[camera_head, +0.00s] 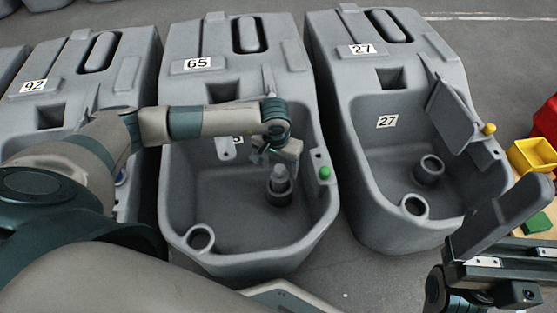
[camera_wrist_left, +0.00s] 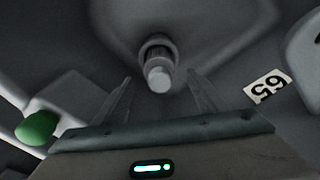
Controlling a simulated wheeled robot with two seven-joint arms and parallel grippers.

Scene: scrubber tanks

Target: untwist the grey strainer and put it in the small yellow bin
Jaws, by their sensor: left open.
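The grey strainer (camera_head: 279,178) stands upright in a dark round socket on the floor of tank 65 (camera_head: 250,222). It also shows in the left wrist view (camera_wrist_left: 158,74), seen nearly end-on, just beyond and between the fingertips. My left gripper (camera_head: 276,155) is open and empty, pointing down into the tank just above the strainer; its two fingers show in the left wrist view (camera_wrist_left: 161,84). The small yellow bin (camera_head: 533,156) is at the right edge, beyond tank 27. My right gripper (camera_head: 497,243) is at the lower right, partly cut off; its opening is unclear.
Tank 27 (camera_head: 400,226) stands to the right with a raised flap (camera_head: 450,116) and an empty-looking socket. Tank 92 (camera_head: 75,75) is at the left, partly behind my arm. A green knob (camera_head: 325,172) sits on tank 65's right rim. Red and green items lie near the bin.

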